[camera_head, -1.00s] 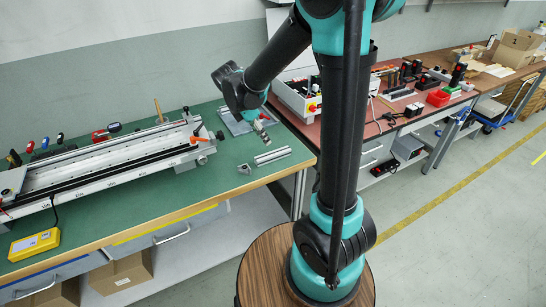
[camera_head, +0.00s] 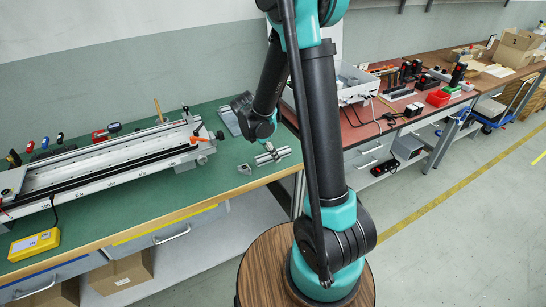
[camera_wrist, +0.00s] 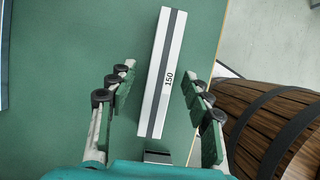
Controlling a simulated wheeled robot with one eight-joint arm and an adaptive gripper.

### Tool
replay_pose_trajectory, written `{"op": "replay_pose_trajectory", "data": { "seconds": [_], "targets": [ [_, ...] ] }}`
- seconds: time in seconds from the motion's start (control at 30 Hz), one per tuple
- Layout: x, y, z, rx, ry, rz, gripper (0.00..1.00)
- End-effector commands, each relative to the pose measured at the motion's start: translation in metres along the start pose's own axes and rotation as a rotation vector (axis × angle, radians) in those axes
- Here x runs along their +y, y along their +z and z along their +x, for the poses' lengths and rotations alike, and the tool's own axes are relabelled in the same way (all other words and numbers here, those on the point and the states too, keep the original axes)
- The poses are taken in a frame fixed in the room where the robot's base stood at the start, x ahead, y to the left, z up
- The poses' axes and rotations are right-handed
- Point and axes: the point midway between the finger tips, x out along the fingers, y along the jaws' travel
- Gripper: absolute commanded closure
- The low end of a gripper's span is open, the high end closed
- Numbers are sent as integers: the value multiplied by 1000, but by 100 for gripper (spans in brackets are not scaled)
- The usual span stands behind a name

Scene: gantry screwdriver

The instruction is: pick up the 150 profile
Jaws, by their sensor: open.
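The 150 profile (camera_wrist: 163,85) is a silver bar with a dark stripe and the printed number 150. In the wrist view it lies lengthwise between the two fingers of my gripper (camera_wrist: 155,92), with a gap on each side. In the head view the profile (camera_head: 282,153) lies on the green table near its right edge, and my gripper (camera_head: 269,151) is over it, pointing down. The gripper is open and empty. The arm hides part of the area behind it in the head view.
A small grey block (camera_head: 244,169) lies left of the profile. A long measuring rail (camera_head: 110,166) fills the table's left half. A red-brown workbench (camera_head: 365,130) adjoins at right. The green table (camera_head: 190,195) is clear in front.

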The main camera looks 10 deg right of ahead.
Motion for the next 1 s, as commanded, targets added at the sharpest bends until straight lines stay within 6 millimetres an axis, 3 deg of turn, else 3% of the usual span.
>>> {"op": "replay_pose_trajectory", "data": {
  "seconds": [0.27,0.67,1.0],
  "targets": [
    [0,0,3,0,0,0,50],
    [0,0,2,0,0,0,98],
    [0,0,2,0,0,0,100]
  ]
}}
